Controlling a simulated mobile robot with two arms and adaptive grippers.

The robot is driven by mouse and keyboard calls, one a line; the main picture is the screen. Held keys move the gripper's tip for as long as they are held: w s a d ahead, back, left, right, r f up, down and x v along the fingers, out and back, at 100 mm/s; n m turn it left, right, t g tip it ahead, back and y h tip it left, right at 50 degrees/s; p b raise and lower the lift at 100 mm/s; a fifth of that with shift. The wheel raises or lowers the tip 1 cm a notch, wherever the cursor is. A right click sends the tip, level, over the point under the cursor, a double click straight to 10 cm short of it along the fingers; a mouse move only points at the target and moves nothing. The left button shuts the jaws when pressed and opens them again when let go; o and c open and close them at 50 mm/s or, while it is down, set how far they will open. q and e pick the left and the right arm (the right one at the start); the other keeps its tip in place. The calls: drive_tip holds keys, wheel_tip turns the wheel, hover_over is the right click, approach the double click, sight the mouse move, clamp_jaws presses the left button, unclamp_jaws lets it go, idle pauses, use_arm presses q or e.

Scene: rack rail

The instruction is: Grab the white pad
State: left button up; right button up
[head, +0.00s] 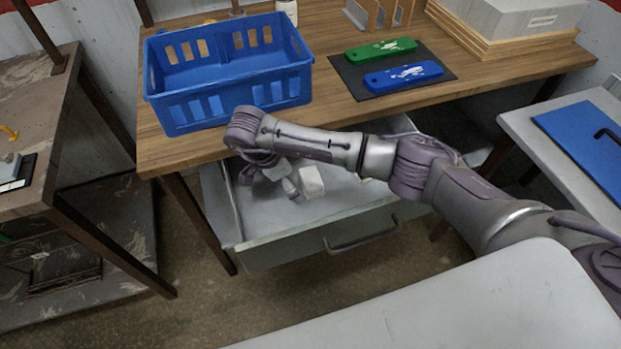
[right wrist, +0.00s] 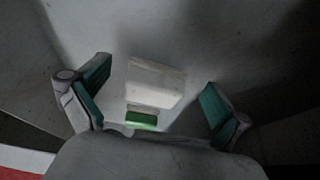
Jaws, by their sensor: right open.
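The white pad (head: 312,180) lies inside the open drawer under the wooden table in the head view. In the right wrist view the white pad (right wrist: 156,82) shows between and beyond the two fingers. My right gripper (head: 284,186) reaches down into the drawer, at the left of the pad in the head view. In the right wrist view my right gripper (right wrist: 155,103) is open, with a teal-padded finger on each side and nothing held. A small green piece (right wrist: 141,120) shows just below the pad there; I cannot tell whether they are joined. My left gripper is not in view.
The drawer (head: 290,246) is pulled out, with its front panel and handle toward me. A blue crate (head: 228,105) stands on the wooden table (head: 185,152) above. Green (head: 381,49) and blue (head: 403,76) tools lie on a dark mat.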

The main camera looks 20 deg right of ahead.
sight(311, 177)
drive_tip(key=d+p, duration=0.1)
drive_tip(key=d, duration=0.3)
drive_tip(key=shift+d+f, duration=0.1)
drive_tip(key=shift+d, duration=0.05)
drive_tip(key=shift+f, duration=0.45)
drive_tip(key=c, duration=1.2)
